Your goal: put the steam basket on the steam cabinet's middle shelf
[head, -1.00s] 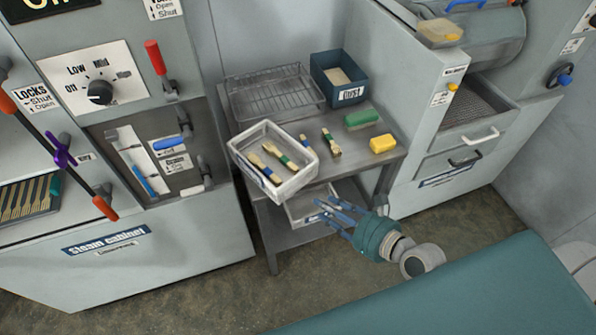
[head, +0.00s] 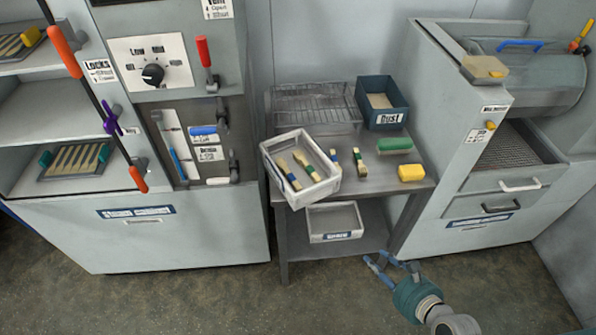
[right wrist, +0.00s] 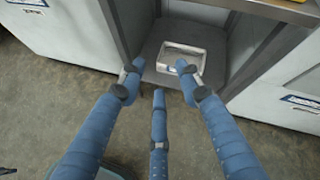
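The steam cabinet (head: 180,240) stands at left in the head view. Its middle shelf (head: 50,110) looks bare. A dark tray of wooden pieces with teal ends (head: 75,160) lies on the shelf below, and a similar yellow-ended tray (head: 18,47) lies above. A wire basket (head: 315,105) sits empty at the back of the bench; I cannot tell for certain that it is the steam basket. My right gripper (head: 388,262) is open and empty, low in front of the bench; its spread fingers also show in the right wrist view (right wrist: 160,85). My left gripper is not in view.
The bench (head: 400,165) holds a white crate (head: 330,187) with brushes, a blue dust bin (head: 385,117), loose brushes, and green and yellow blocks. A white tray (head: 335,238) is on its lower shelf. A machine with drawers (head: 500,195) stands at right. The front floor is clear.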

